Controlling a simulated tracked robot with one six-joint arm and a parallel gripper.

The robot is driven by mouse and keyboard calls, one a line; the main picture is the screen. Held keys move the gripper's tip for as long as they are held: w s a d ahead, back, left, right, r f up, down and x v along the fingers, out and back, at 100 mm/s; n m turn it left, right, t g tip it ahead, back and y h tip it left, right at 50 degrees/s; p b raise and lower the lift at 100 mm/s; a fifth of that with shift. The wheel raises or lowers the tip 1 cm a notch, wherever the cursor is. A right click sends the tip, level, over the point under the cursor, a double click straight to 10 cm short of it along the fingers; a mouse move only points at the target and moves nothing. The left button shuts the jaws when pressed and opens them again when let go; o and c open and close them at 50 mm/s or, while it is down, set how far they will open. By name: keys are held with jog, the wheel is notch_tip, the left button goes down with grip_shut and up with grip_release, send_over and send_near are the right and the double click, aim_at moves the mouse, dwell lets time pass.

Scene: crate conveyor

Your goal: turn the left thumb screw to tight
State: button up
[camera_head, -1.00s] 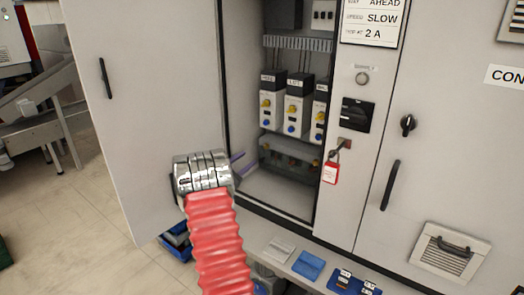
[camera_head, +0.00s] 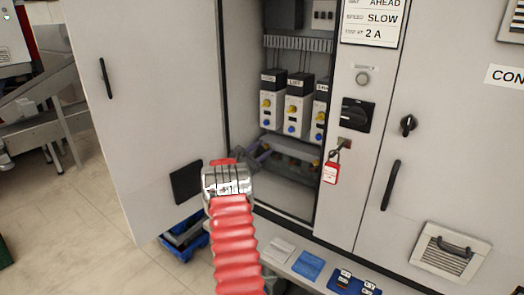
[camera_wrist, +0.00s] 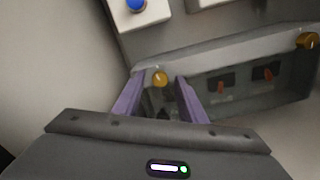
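The left thumb screw (camera_wrist: 160,78) is a round brass knob at the left end of a dark grey cover (camera_wrist: 232,55) in the wrist view. My gripper (camera_wrist: 162,82) has two purple fingers, open, one on each side of this screw. Gaps show between the screw and both fingers. Another brass thumb screw (camera_wrist: 307,40) is at the right edge. In the head view, my gripper (camera_head: 262,151) reaches into the cabinet at the left part of the cover; my arm and fingers hide the left screw there.
Several white drive units (camera_head: 297,105) with yellow and blue knobs stand above the cover. The open cabinet door (camera_head: 145,90) is to the left. A red padlock (camera_head: 331,173) hangs on the right post. A ledge with blue trays (camera_head: 308,266) lies below.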

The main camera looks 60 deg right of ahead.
jog(key=shift+c, duration=0.2)
grip_shut()
dwell(0.3)
jog(key=shift+m, duration=1.5)
jog(key=shift+o, duration=0.2)
grip_release()
